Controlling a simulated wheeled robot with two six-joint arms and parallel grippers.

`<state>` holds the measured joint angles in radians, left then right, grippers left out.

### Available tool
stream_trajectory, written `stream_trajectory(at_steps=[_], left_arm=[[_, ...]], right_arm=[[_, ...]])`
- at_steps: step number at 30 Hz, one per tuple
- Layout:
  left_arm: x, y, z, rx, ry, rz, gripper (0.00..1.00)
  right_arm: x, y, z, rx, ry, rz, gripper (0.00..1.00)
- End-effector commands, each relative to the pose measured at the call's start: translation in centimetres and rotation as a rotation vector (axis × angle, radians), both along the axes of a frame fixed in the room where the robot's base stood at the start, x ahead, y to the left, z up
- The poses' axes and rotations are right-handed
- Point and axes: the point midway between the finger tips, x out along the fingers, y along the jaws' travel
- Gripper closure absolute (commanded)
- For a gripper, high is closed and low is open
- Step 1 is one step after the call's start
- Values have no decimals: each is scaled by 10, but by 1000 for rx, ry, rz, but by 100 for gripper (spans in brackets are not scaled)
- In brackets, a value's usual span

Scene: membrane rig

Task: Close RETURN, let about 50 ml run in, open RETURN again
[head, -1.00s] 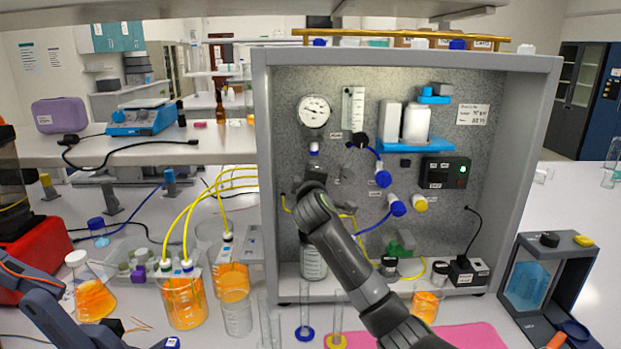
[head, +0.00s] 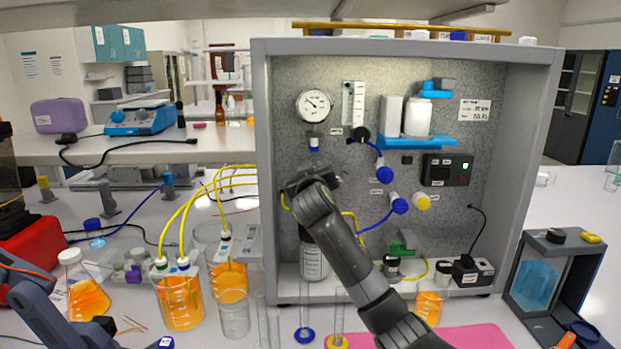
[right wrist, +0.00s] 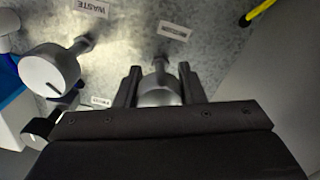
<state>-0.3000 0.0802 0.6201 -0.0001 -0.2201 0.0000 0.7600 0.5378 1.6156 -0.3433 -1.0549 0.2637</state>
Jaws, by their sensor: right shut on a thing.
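My right gripper (head: 312,182) is at the left part of the rig's speckled panel (head: 340,215). In the right wrist view its two fingers (right wrist: 160,88) are shut on a rounded grey valve knob (right wrist: 158,97). A small label (right wrist: 174,30) sits by that valve, upside down and too blurred to read surely as RETURN. The gripper hides the knob in the head view. A clear graduated vessel (head: 314,262) stands below the gripper inside the rig; its level is hard to read. My left arm shows at lower left, its gripper out of view.
A round gauge (head: 314,105) is above my gripper. Beakers of orange liquid (head: 182,305) with yellow tubes stand left of the rig. Slim cylinders (head: 338,315) stand in front, beside a pink mat (head: 475,338).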

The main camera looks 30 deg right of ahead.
Motion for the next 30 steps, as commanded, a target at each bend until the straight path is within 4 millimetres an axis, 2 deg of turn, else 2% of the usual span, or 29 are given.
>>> stream_trajectory(at_steps=[3, 15, 30], left_arm=[[0, 0, -10, 0, 0, 0, 11], [0, 0, -29, 0, 0, 0, 11], [0, 0, -36, 0, 0, 0, 11]], right_arm=[[0, 0, -5, 97, -54, 0, 87], [0, 0, -5, 360, -215, -1, 87], [1, 0, -4, 478, -284, -2, 87]])
